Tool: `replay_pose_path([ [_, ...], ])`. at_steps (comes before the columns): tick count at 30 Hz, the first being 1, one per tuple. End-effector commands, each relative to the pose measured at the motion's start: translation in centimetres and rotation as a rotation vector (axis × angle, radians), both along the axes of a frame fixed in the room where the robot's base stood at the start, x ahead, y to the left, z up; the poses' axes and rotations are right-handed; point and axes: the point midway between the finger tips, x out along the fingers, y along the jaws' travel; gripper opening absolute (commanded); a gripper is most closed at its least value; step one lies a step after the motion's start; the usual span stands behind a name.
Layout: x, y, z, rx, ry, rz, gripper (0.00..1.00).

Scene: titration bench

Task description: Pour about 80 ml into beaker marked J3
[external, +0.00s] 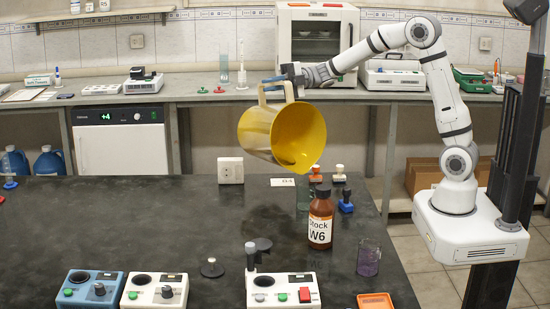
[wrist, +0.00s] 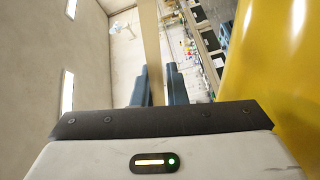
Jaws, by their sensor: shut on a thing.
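A large yellow jug (external: 258,132) hangs in the air above the dark bench, tilted so its open mouth faces right and down. My gripper (external: 290,78) is shut on the jug's handle. In the wrist view the fingers (wrist: 155,88) close on the pale handle strip, with the jug's yellow wall (wrist: 268,75) at the right. No stream of liquid shows from the lip. A clear glass beaker (external: 302,199) stands on the bench below the lip, partly hidden by a brown bottle. Another glass beaker (external: 369,262) with purplish contents stands nearer the front right. I cannot read J3 on either.
The brown bottle (external: 320,218), labelled Stock W6, stands close in front of the first beaker. Stamps (external: 346,203) are behind it. A small white card (external: 284,182) has illegible marking. Stirrer units (external: 155,290) and an orange tray (external: 375,300) line the front. The bench's left middle is clear.

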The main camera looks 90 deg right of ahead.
Motion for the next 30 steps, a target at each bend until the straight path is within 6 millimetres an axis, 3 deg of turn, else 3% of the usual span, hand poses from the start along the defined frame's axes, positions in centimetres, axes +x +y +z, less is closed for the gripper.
replay_pose_path([
  [30, -1.0, 1.6, 0.6, -0.054, -0.036, 0.001, 0.0],
])
